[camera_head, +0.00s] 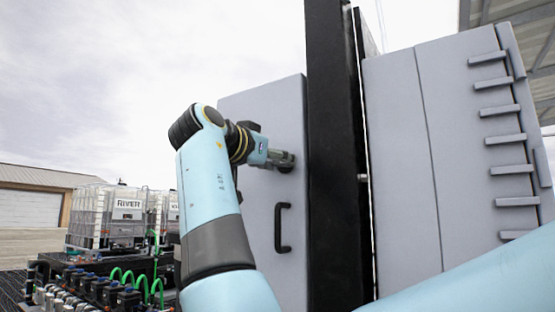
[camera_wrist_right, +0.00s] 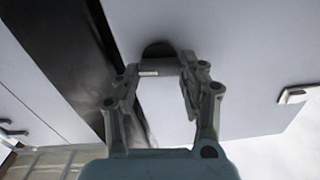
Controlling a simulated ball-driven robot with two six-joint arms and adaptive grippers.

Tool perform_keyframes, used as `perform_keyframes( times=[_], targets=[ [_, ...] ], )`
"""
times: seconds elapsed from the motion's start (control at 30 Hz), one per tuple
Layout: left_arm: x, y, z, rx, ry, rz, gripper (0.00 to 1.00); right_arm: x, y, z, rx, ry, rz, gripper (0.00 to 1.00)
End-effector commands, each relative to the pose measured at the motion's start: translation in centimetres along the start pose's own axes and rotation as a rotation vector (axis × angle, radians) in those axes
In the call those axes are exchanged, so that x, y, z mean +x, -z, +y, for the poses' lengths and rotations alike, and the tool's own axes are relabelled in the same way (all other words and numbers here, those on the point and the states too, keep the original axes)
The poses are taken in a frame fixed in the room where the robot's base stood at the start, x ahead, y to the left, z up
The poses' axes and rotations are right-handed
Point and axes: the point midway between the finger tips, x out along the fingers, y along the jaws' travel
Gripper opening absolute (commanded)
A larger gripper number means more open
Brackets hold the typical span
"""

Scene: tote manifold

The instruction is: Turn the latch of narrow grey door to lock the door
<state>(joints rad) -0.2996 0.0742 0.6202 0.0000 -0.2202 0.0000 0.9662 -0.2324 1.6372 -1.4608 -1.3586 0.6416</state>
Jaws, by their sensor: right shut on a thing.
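The narrow grey door (camera_head: 265,110) stands left of a black post in the head view, and its flat face fills much of the right wrist view (camera_wrist_right: 240,60). My right gripper (camera_head: 280,158) is at the door's face, near the post and above the door's black handle (camera_head: 283,228). In the right wrist view my right gripper (camera_wrist_right: 160,82) has its fingers on both sides of the latch (camera_wrist_right: 158,68), shut on it. A dark round part shows behind the latch. The fingers hide most of the latch in the head view. My left gripper is not in view.
The black post (camera_head: 335,150) rises right beside the door. Wider grey panels with several ledges (camera_head: 497,110) stand to the right. White tanks (camera_head: 110,215) and valves with green hoses (camera_head: 120,285) are at the lower left.

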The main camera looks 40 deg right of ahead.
Motion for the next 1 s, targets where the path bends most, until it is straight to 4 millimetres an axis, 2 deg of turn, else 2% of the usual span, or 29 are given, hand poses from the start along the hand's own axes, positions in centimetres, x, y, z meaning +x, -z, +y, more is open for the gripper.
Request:
perform_keyframes(
  times=[0.17, 0.47, 0.5, 0.63, 0.67, 0.9, 1.0],
  targets=[
    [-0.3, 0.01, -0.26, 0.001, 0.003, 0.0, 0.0, -0.01, 0.1, -0.11, -0.141, 0.0, 0.001, 0.1],
    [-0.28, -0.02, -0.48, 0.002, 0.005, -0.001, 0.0, -0.01, 0.06, -0.11, -0.158, 0.001, 0.002, 0.1],
    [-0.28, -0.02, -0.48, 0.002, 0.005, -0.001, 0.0, -0.01, 0.06, -0.11, -0.157, 0.001, 0.002, 0.46],
    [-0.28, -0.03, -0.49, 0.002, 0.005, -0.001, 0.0, -0.01, 0.05, -0.11, -0.156, 0.0, 0.001, 0.63],
    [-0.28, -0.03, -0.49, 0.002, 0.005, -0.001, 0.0, -0.01, 0.04, -0.11, -0.156, 0.0, 0.001, 0.65],
    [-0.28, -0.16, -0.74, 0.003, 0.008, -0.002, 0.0, -0.01, 0.08, -0.11, -0.155, 0.0, 0.001, 0.65],
    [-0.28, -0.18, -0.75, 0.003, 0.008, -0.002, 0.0, -0.01, 0.72, -0.2, -0.152, 0.0, 0.002, 0.65]
  ],
)
